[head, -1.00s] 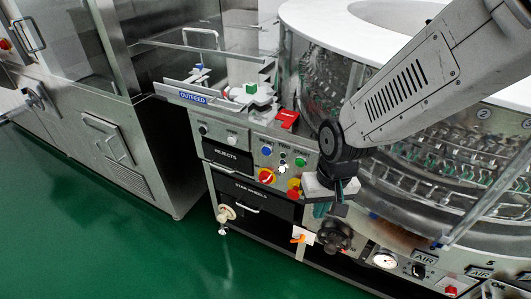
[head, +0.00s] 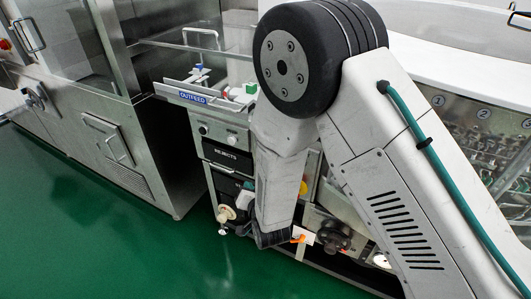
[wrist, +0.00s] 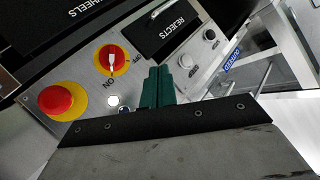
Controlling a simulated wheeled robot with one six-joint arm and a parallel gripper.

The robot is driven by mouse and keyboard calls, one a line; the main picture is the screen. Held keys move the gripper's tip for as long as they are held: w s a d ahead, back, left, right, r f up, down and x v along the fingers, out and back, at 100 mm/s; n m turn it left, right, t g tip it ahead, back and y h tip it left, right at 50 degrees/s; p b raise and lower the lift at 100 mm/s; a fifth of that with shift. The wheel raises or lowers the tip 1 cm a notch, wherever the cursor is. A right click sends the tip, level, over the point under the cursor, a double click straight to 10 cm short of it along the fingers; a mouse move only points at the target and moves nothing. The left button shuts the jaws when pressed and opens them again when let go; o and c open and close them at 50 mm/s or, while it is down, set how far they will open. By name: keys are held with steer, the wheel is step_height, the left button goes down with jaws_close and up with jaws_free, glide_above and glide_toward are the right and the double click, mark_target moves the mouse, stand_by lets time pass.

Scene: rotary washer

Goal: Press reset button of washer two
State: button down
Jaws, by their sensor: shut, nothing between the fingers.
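My gripper (wrist: 158,72) is shut and empty; its green fingers show side by side in the wrist view, in front of the washer's control panel (wrist: 84,128). A small bluish button (wrist: 125,110) shows just left of the fingers, mostly hidden by the dark edge of my wrist. A white round button or lamp (wrist: 114,100) sits beside it. I cannot read a reset label. In the head view my arm covers most of the panel's buttons, and only part of my gripper (head: 247,187) shows left of the arm. I see no contact between fingers and a button.
A red mushroom button on yellow (wrist: 56,100) and a red-and-yellow rotary switch (wrist: 112,60) stick out left of the fingers. Green floor (head: 90,220) is clear at left.

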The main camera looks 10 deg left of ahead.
steer(key=r+t, duration=0.1)
steer(key=r, duration=0.1)
steer(key=w+r+m+t, duration=0.1)
steer(key=shift+a+r+y, duration=0.1)
steer(key=shift+r+y, duration=0.25)
steer(key=shift+y, duration=0.05)
steer(key=shift+w, duration=0.1)
steer(key=w+d, duration=0.3)
steer(key=w, duration=0.5)
steer(key=shift+w, duration=0.15)
stand_by(1.8)
steer(key=shift+w+d, duration=0.15)
steer(key=shift+w, duration=0.15)
steer(key=shift+w+d, duration=0.15)
steer(key=shift+w, duration=0.25)
stand_by(0.7)
steer(key=shift+s, duration=0.1)
steer(key=shift+s+a, duration=0.3)
steer(key=shift+s, duration=0.4)
